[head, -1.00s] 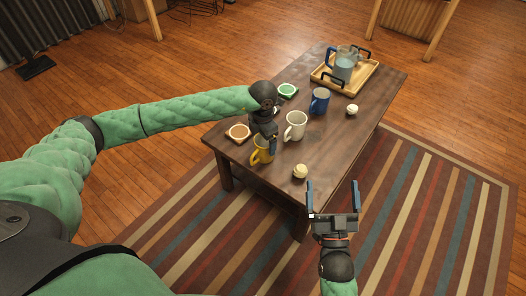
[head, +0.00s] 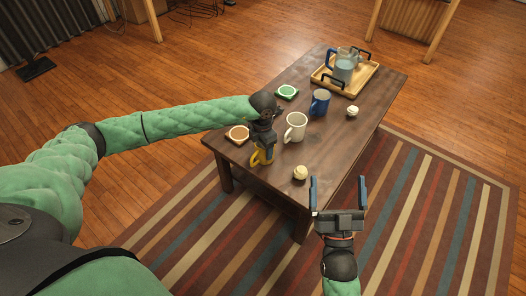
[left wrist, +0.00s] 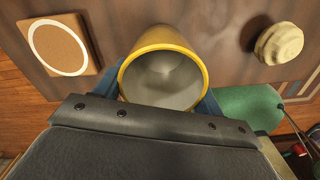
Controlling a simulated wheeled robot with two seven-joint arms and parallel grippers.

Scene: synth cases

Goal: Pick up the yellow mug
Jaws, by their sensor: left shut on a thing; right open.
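The yellow mug (head: 259,159) is at the near left part of the dark wooden table, mostly covered by my left gripper (head: 263,145) in the head view. In the left wrist view the yellow mug (left wrist: 163,50) shows its rim and pale, empty inside. The blue fingers of my left gripper (left wrist: 164,88) lie on either side of the mug, shut on it. I cannot tell whether its base touches the table. My right gripper (head: 338,194) is open and empty, in front of the table's near right edge.
A white mug (head: 295,127) stands close to the right of my left gripper, with a blue mug (head: 320,102) behind. Pale round objects (head: 300,172) (head: 352,110) lie right. A wooden tray (head: 365,83) with a pitcher (head: 344,65) is at the far end.

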